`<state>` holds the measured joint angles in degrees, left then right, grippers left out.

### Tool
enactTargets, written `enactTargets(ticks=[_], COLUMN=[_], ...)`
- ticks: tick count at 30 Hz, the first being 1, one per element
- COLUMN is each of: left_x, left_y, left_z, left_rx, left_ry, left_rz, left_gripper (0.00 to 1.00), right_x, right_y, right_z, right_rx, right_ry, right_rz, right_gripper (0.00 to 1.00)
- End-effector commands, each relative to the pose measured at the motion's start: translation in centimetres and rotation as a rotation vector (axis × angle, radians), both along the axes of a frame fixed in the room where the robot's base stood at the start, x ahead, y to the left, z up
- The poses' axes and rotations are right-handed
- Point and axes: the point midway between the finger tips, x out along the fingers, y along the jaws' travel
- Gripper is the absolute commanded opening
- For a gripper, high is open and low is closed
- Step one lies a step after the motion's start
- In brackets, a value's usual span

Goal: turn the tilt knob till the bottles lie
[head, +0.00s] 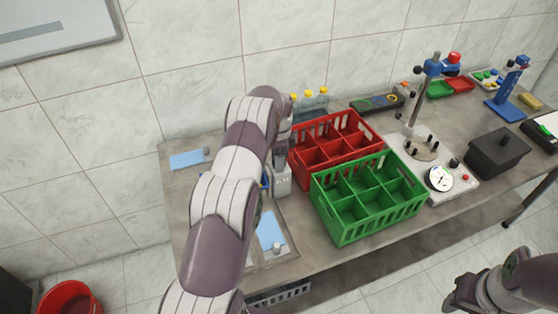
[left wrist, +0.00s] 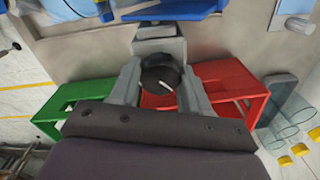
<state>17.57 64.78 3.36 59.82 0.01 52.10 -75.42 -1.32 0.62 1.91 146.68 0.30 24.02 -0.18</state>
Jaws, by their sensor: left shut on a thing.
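My left gripper (left wrist: 162,88) has its two fingers on either side of a round black knob (left wrist: 160,72) with a white pointer line, and it is shut on it. The knob sits on a grey block (left wrist: 160,42), which in the head view (head: 281,180) stands left of the crates, partly behind my left arm. Clear bottles with yellow caps (head: 311,104) stand upright behind the red crate; they also show at the lower right of the left wrist view (left wrist: 291,118). Of my right side only arm parts show, at the lower right of the head view.
A red crate (head: 377,130) and a green crate (head: 366,234) with empty compartments stand close to the right of the block. A round gauge (head: 439,178) is on a white-based device farther right. A light blue plate (head: 270,232) lies near the table's front left.

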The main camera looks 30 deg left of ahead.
Motion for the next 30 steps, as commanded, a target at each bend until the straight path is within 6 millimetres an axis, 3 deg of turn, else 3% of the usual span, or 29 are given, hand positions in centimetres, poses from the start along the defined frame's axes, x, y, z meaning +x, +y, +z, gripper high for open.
enactTargets(ticks=[2, 3, 4, 13, 22, 25, 30], left_x=[0.1, 0.1, 0.1, 0.0, 0.0, 0.0, 0.0], left_y=[0.1, 0.1, 0.1, 0.0, 0.0, 0.0, 0.0], left_z=[0.2, 0.2, 0.2, 0.0, 0.0, 0.0, 0.1], left_rx=[0.001, 0.001, 0.001, 0.001, 0.001, 0.001, 0.002], left_ry=[-0.004, -0.004, -0.004, -0.002, -0.001, -0.001, 0.000], left_rz=[0.002, 0.003, 0.003, 0.043, 0.754, 0.848, 0.858], left_gripper=[0.15, 0.59, 0.66, 0.66, 0.66, 0.66, 0.66], right_x=[0.0, 0.0, 0.0, 0.0, 0.0, 0.0, 0.0], right_y=[0.0, 0.0, 0.0, 0.0, 0.0, 0.0, 0.0], right_z=[0.1, 0.1, 0.1, -0.1, -1.1, -1.1, -1.1], right_rx=[0.000, 0.000, 0.000, 0.000, 0.000, 0.000, 0.000], right_ry=[0.000, 0.000, 0.000, 0.000, 0.000, 0.000, 0.000], right_rz=[0.000, 0.000, 0.000, 0.000, 0.000, 0.000, 0.000], right_gripper=[0.43, 0.43, 0.43, 0.43, 0.43, 0.43, 0.43])
